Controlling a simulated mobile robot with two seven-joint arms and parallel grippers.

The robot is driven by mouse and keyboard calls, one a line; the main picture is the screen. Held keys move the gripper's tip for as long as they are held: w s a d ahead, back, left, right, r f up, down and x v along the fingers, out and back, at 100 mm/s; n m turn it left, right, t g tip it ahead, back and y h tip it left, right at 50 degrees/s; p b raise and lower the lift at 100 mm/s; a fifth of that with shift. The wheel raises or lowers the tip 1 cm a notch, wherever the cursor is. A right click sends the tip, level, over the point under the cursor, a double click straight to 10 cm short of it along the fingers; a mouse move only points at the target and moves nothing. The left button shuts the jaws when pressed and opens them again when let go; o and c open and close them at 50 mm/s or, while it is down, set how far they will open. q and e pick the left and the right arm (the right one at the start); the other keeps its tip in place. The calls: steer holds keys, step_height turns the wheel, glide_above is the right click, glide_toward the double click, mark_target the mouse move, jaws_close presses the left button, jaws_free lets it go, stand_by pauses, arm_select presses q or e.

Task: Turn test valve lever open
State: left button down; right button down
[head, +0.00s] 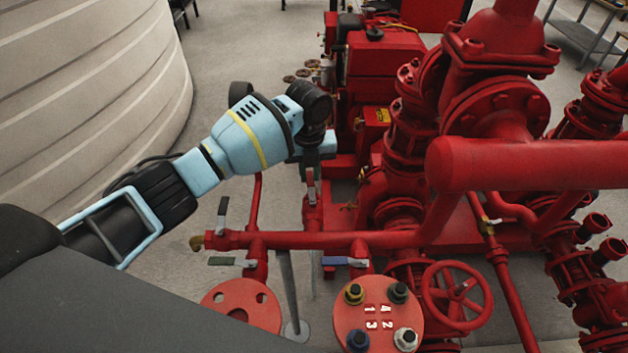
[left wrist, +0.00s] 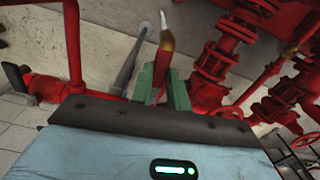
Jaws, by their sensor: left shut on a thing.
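A lever with a red grip (head: 311,188) stands upright on a red valve on the pipe manifold in the head view. My left gripper (head: 309,163) reaches it from above and hides its top. In the left wrist view, the green fingers of my left gripper (left wrist: 162,88) are shut around the red grip (left wrist: 163,62), whose bare metal end points away from the fingers. My right gripper is in neither view.
A red handwheel (head: 457,294) and thick red pipe (head: 520,163) fill the right. A pale tank (head: 90,80) stands left.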

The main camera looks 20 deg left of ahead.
arm_select(q)
steer(key=shift+s+d+r+m, duration=0.1)
steer(key=shift+d+m, duration=0.2)
steer(key=shift+m, duration=0.1)
steer(key=shift+w, duration=0.25)
steer(key=shift+m, duration=0.3)
steer(key=c, duration=1.4)
jaws_free()
steer(key=shift+c, duration=0.2)
steer(key=shift+o, duration=0.5)
step_height(320, 180, up, 7)
steer(key=shift+f, duration=0.15)
steer(key=shift+r, duration=0.5)
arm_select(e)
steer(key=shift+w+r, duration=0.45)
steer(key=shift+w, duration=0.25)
arm_select(q)
steer(key=shift+r, duration=0.1)
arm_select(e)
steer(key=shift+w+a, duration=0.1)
